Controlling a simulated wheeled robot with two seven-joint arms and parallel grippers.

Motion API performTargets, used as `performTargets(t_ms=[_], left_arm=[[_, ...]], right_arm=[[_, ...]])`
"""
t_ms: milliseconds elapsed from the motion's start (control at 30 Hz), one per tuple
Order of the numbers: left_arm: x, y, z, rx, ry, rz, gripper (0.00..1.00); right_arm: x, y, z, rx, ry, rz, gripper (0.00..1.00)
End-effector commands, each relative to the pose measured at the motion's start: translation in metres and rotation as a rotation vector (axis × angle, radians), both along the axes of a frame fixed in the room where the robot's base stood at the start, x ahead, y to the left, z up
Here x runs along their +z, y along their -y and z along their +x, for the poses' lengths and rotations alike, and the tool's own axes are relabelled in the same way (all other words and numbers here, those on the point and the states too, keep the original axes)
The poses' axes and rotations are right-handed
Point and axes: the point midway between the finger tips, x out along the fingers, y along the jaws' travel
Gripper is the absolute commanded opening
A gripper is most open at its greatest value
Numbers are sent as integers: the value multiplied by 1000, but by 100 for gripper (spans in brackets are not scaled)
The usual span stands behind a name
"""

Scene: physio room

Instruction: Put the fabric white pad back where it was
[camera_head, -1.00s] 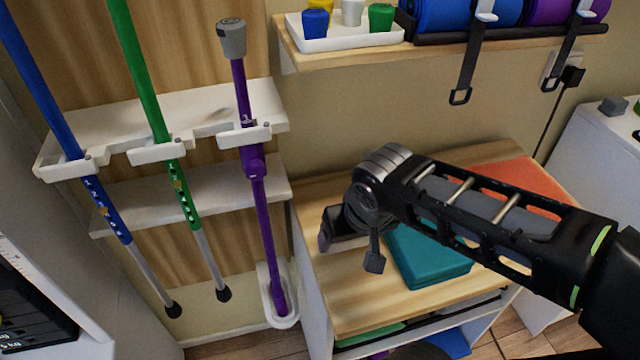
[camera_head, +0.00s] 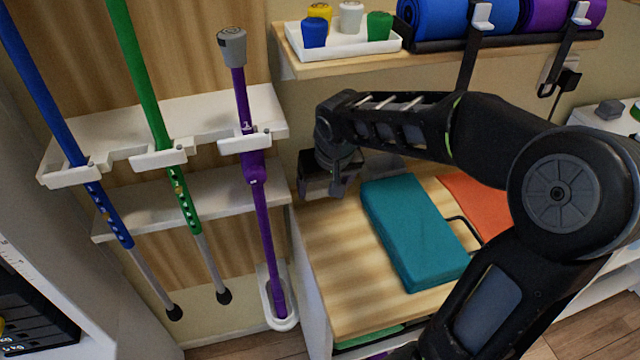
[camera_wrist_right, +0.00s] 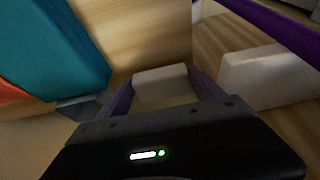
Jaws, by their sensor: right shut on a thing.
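My right gripper (camera_head: 326,184) is over the left edge of the wooden table top, close to the white rack. In the right wrist view the white pad (camera_wrist_right: 162,84) is between the two fingers of my right gripper (camera_wrist_right: 164,92), which is shut on it. The pad looks pale and soft-edged. In the head view the pad is hidden or cannot be told from the gripper. My left gripper is not in view.
A teal block (camera_head: 415,230) and an orange one (camera_head: 475,200) lie on the table top (camera_head: 345,270). The purple cane (camera_head: 262,215) stands in the rack left of my gripper. A white tray (camera_head: 345,48) with small coloured pieces sits on the shelf above.

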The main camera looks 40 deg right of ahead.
Motion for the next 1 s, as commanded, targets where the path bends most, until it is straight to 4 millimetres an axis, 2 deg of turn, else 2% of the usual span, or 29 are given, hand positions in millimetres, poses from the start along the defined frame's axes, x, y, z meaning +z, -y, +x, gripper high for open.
performTargets(t_ms=[133, 467, 600, 800, 1000], left_arm=[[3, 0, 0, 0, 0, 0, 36], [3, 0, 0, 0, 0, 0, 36], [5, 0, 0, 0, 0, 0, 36], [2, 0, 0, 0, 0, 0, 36], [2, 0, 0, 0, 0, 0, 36]], right_arm=[[0, 6, 18, 0, 0, 0, 44], [0, 7, 21, 0, 1, 1, 44], [-1, 10, 30, 0, 0, 0, 44], [-31, 10, 28, 1, -2, 0, 44], [-36, 10, 28, 0, 0, 1, 44]])
